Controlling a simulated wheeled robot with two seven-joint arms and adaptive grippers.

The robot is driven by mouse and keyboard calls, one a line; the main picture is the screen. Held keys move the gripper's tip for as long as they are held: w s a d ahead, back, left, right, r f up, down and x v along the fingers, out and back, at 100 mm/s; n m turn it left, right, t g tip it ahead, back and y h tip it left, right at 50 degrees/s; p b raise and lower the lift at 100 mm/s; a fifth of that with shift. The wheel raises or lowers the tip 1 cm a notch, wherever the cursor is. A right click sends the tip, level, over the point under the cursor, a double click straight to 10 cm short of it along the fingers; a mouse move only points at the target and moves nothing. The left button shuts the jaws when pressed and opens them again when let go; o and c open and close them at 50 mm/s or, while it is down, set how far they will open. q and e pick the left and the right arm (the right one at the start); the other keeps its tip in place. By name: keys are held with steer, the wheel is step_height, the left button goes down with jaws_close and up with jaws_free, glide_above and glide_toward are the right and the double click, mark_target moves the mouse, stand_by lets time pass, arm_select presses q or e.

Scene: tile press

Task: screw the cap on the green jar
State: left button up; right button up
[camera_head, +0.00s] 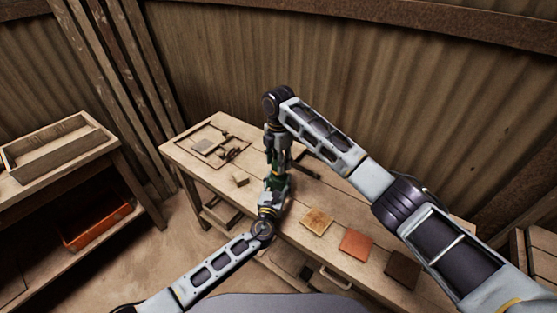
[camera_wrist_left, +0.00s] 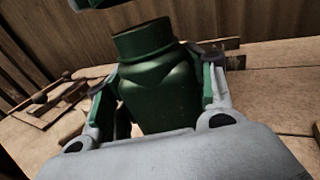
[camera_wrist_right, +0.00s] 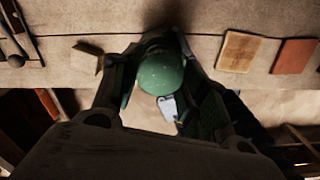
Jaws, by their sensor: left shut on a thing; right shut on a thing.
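The green jar (camera_wrist_left: 160,95) stands between the fingers of my left gripper (camera_wrist_left: 158,100), which is shut on it. In the head view the jar (camera_head: 276,183) is partly hidden by my grippers. My right gripper (camera_wrist_right: 160,82) is shut on the round, speckled green cap (camera_wrist_right: 161,73). In the head view my right gripper (camera_head: 277,158) is above the jar. A dark green edge at the top of the left wrist view is apart from the neck; I cannot tell whether it is cap or finger.
A yellowish tile (camera_head: 317,221), an orange tile (camera_head: 355,243) and a dark brown tile (camera_head: 402,269) lie on the wooden table (camera_head: 310,190). A small block (camera_head: 240,180) and a framed metal device (camera_head: 215,143) are to the left. An orange bin (camera_head: 97,227) sits on a side shelf.

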mark_target(278, 182)
stand_by(0.4)
steer(key=shift+f, duration=0.85)
steer(key=shift+f, duration=0.6)
stand_by(0.7)
